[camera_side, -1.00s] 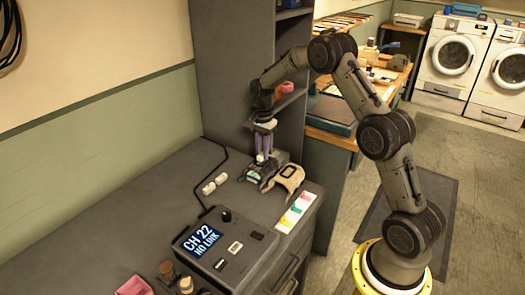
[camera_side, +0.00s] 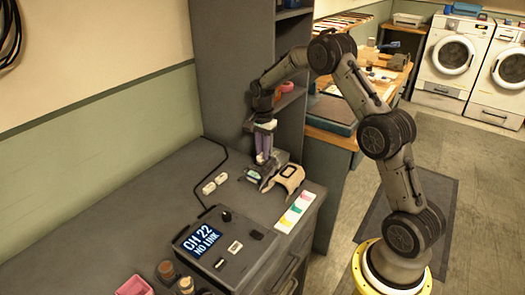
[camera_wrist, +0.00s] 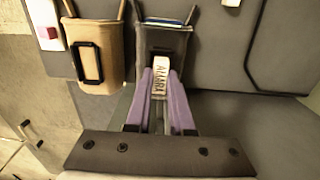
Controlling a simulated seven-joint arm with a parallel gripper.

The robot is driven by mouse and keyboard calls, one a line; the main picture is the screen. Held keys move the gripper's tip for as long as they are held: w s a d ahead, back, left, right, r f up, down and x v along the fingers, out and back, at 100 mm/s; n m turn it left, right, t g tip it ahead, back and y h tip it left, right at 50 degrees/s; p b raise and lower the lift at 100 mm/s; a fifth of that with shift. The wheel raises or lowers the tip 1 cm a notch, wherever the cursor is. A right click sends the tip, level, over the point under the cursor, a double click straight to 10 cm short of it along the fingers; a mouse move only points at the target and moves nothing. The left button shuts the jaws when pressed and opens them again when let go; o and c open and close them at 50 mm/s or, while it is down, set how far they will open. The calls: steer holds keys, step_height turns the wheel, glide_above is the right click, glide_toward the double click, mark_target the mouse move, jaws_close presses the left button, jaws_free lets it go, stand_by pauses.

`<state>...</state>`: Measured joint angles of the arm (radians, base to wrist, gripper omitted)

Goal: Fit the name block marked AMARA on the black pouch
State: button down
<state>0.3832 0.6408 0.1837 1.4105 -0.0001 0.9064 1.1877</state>
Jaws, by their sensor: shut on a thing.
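My gripper (camera_wrist: 160,78), with purple fingers, is shut on a white name block (camera_wrist: 159,73) marked AMARA. The block's far end overlaps the front of the black pouch (camera_wrist: 176,43), beside its dark frame; I cannot tell whether it is seated. The black pouch also shows in the side view (camera_side: 254,173), under my gripper (camera_side: 265,160), which partly hides it.
White blocks (camera_side: 208,188) lie on the grey bench near a black cable. A card with coloured strips (camera_side: 296,209) lies near the bench edge. A console (camera_side: 225,248) reading "CH 22 NO LINK" is in front. A tall shelf (camera_side: 235,70) stands behind the gripper.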

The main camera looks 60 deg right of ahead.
steer(key=shift+f, duration=0.35)
steer(key=c, duration=0.7)
jaws_free()
step_height(320, 180, up, 14)
steer(key=shift+f, duration=0.1)
